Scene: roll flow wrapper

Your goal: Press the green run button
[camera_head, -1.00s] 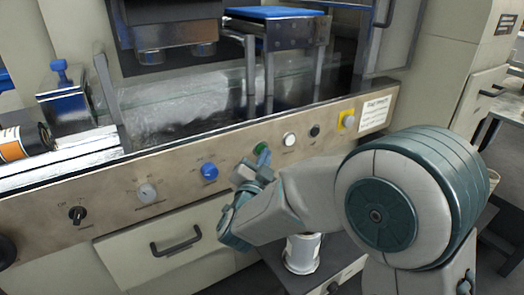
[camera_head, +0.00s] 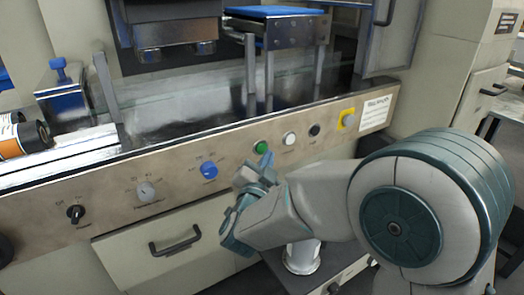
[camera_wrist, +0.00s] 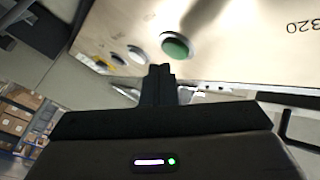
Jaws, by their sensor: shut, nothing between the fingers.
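The green run button (camera_head: 260,147) is on the slanted steel control panel (camera_head: 110,195), between a blue knob and a white button. It also shows in the wrist view (camera_wrist: 175,46), just beyond the fingertips. My gripper (camera_head: 266,160) is shut and empty, its tips just below the green button in the head view. In the wrist view the shut fingers (camera_wrist: 160,72) point toward the panel, slightly left of the green button. A small gap seems to lie between the tips and the button.
The blue knob (camera_head: 209,170) and white button (camera_head: 289,138) flank the green button. A black knob (camera_head: 314,130) and a yellow-backed knob (camera_head: 348,119) are further right. A drawer handle (camera_head: 175,243) sticks out below. A white cylinder (camera_head: 302,254) stands beneath my arm.

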